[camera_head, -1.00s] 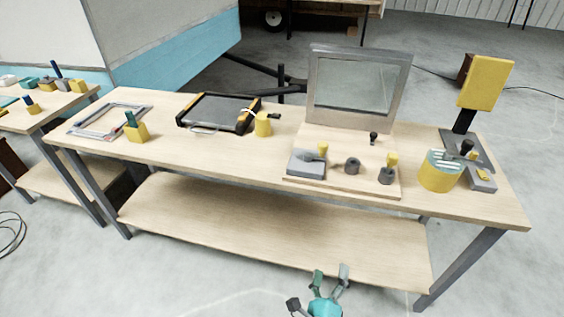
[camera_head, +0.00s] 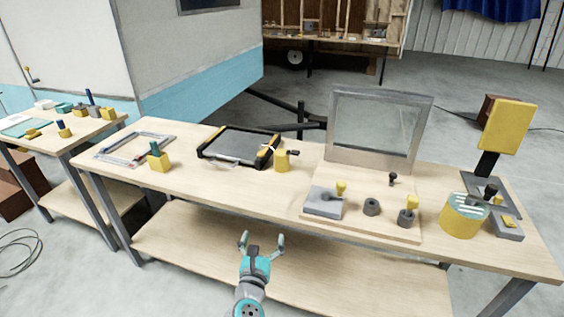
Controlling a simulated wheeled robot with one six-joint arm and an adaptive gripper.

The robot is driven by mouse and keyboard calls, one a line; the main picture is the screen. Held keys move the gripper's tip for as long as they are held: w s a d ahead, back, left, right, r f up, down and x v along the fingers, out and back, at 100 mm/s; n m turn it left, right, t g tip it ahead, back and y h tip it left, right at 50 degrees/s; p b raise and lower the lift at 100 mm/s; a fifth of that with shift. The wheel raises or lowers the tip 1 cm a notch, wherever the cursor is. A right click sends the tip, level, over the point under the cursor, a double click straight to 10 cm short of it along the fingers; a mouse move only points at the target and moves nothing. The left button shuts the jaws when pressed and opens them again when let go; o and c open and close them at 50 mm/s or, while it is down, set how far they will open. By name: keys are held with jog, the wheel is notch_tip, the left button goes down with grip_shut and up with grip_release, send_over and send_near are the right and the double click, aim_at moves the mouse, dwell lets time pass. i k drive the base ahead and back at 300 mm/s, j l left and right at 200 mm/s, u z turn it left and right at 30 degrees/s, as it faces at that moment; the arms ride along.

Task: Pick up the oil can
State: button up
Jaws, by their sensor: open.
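A larger yellow round container (camera_head: 464,216) with a striped top stands near the right end. My gripper (camera_head: 262,241) is open and empty, fingers spread, in front of the bench at the height of its lower part in the picture. It is below the small can in the picture and well apart from it.
The black tray with orange ends (camera_head: 238,147), a framed screen (camera_head: 380,130) and a board with small knobbed parts (camera_head: 365,226) stand on the bench. A yellow block with a green top (camera_head: 158,160) is at left. Bare bench top lies in front of the can.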

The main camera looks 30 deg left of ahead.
aim_at(281, 156)
jog(key=i+j, duration=0.3)
jog(key=i, duration=0.15)
jog(key=i+j, duration=0.35)
jog(key=i, duration=0.1)
